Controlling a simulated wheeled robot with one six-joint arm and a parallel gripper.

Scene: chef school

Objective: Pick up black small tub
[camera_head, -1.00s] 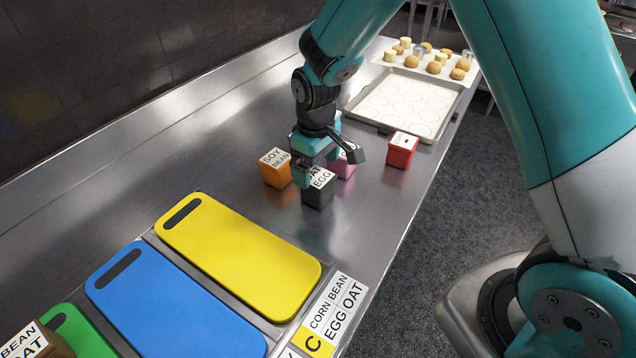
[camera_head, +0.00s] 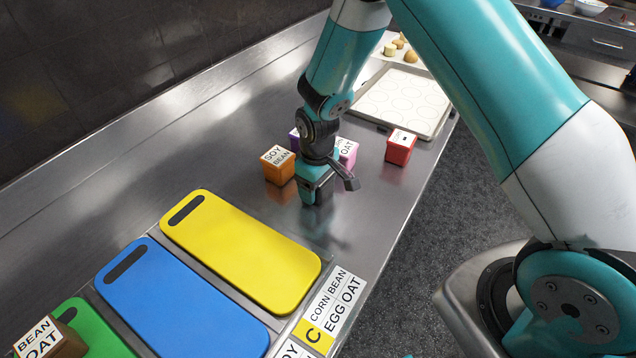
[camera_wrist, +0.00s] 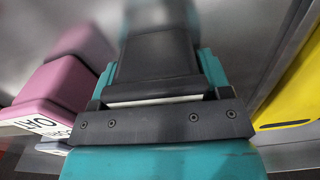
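The black small tub shows in the wrist view (camera_wrist: 155,58), its dark side between teal fingers and a thin white strip along its near edge. My gripper (camera_wrist: 158,75) is around it, with a finger close along each side and no clear gap. Whether the fingers press on it, I cannot tell. In the head view my gripper (camera_head: 316,187) is low over the counter and hides most of the black tub (camera_head: 314,197); its lid label is covered. I cannot tell whether it is clear of the counter.
An orange-brown tub (camera_head: 279,170) stands close left, a pink tub (camera_head: 347,157) behind and a red tub (camera_head: 400,150) to the right. Yellow (camera_head: 240,250) and blue (camera_head: 180,305) boards lie in front. A baking tray (camera_head: 402,105) lies behind. The counter drops off at right.

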